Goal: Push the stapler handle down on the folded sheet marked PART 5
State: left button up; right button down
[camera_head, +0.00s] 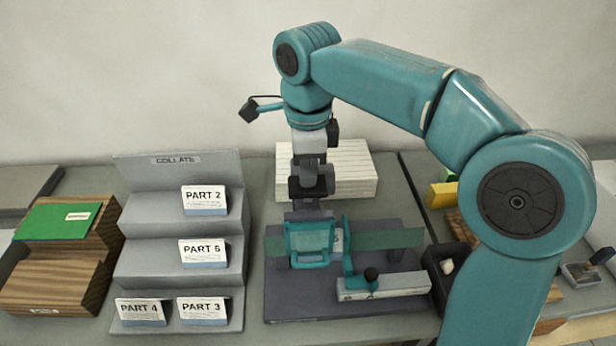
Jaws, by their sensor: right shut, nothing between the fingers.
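The stapler has a dark base plate (290,305), a teal upright and a pale block with a black-knobbed handle (371,275). My right gripper (308,262) reaches down over the left part of the base plate. It is shut and empty, to the left of the black knob and apart from it. A folded card on the second step of the rack seems to read PART 5 (203,251), though its digit is not sharp. A small white patch (338,241) shows beside the gripper; I cannot tell whether it is a sheet. My left gripper is not in view.
A grey stepped COLLATE rack (180,228) holds cards PART 2 (205,200), PART 4 (140,311) and PART 3 (204,310). A green folder (58,221) lies on wooden boxes at left. A white paper stack (350,170) stands behind the stapler. My right arm covers much of the right side.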

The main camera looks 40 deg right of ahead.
jog(key=shift+f, duration=0.2)
jog(key=shift+r, duration=0.1)
notch_tip(320, 180, up, 9)
jog(key=p, duration=0.8)
jog(key=shift+s, duration=0.1)
